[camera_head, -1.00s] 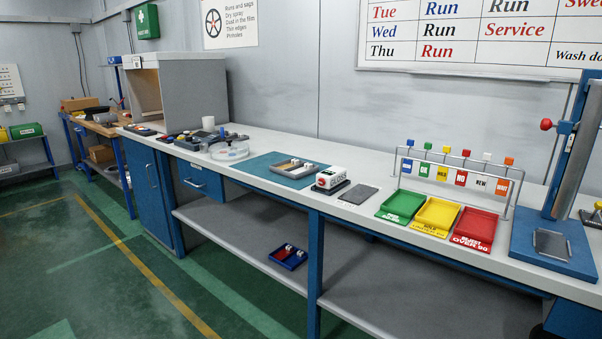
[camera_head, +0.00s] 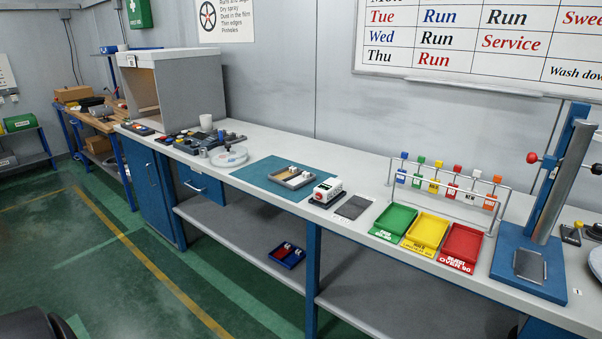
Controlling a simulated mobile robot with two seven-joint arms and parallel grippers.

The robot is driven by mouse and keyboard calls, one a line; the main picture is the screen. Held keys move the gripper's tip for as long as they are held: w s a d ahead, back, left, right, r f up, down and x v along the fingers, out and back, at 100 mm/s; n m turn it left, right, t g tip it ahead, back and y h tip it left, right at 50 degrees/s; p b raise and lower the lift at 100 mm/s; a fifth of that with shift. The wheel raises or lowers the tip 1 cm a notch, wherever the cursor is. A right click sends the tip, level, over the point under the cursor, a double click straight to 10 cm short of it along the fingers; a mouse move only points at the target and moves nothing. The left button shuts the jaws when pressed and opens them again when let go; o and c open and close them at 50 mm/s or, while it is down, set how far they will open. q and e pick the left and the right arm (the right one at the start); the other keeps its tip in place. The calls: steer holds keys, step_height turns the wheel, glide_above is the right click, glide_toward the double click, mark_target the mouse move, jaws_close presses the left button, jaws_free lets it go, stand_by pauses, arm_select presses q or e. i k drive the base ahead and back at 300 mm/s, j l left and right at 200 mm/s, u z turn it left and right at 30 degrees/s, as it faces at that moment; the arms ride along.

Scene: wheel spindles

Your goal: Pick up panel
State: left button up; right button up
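A flat dark grey panel (camera_head: 353,207) lies on the bench between the white-topped device and the green tray. Another small dark grey plate (camera_head: 530,265) rests on the base of the blue stand at the right. I cannot tell which of the two is the task's panel. Neither of my grippers is in view, and nothing touches either plate.
The long bench (camera_head: 345,165) also carries green (camera_head: 393,221), yellow (camera_head: 427,231) and red (camera_head: 462,244) trays with a tag rack behind. A white-topped device (camera_head: 327,191) and a teal mat (camera_head: 250,172) lie further left. The blue stand (camera_head: 507,250) rises at right.

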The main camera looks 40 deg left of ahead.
mark_target(305, 175)
steer(key=i+j, duration=0.15)
steer(key=j, duration=0.25)
steer(key=i+j+z, duration=0.1)
steer(key=j, duration=0.25)
steer(key=i+j, duration=0.15)
steer(key=j, duration=0.25)
steer(key=i+j+z, duration=0.1)
steer(key=j, duration=0.3)
steer(key=i+j, duration=0.2)
steer(key=j, duration=0.2)
steer(key=l+z, duration=0.05)
